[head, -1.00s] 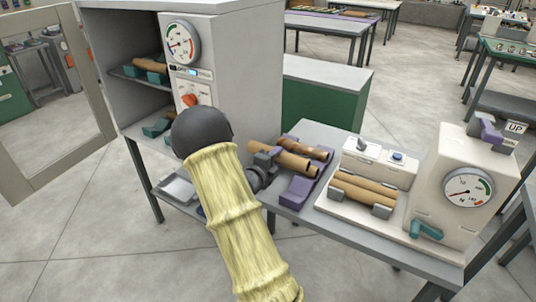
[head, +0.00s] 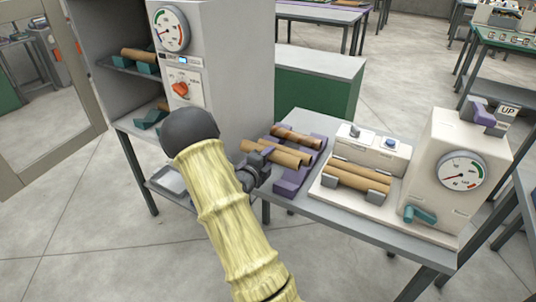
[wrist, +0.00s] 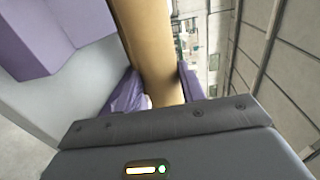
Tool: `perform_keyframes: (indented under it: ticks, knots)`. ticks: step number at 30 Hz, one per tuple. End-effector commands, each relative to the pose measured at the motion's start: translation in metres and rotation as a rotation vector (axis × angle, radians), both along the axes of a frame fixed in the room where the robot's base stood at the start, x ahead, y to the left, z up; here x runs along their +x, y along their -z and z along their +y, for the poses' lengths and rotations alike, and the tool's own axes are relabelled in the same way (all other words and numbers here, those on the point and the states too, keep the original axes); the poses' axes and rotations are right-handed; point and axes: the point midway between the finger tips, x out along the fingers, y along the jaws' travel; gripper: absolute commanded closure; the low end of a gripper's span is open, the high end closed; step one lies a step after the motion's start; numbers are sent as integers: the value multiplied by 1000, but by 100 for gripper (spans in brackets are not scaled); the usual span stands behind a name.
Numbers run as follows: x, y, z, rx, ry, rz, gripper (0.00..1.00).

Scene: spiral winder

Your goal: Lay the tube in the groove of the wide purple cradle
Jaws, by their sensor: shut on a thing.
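My gripper (head: 258,166) is shut on a brown cardboard tube (head: 278,153) at the shelf-side end of the bench. The tube also shows in the wrist view (wrist: 150,45), running away from the jaws. The tube is over or beside the wide purple cradle (head: 290,187), whose front part shows below it. I cannot tell whether the tube touches the cradle. A second, darker brown tube (head: 298,137) lies just behind, among purple supports. Purple surfaces also show in the wrist view (wrist: 40,35). My arm hides part of the bench near the gripper.
To the right on the bench (head: 330,209) stands a white winder (head: 455,175) with a gauge, a teal lever and tubes on grey supports (head: 330,180). A grey cabinet with a dial (head: 200,60) and open shelves with teal cradles (head: 150,118) stand left.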

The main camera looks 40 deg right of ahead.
Motion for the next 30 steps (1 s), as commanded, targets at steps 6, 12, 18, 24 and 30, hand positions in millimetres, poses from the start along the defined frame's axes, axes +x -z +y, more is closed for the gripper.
perform_keyframes:
  ticks: [6, 12, 18, 24, 30]
  knots:
    - [0, 25, 0, 0, 0, -1, 83]
    - [0, 42, 0, 0, 0, 0, 83]
    - [0, 52, 0, 0, -1, 0, 83]
    - [0, 53, 0, 0, -1, 0, 83]
    - [0, 53, 0, 0, -1, 0, 56]
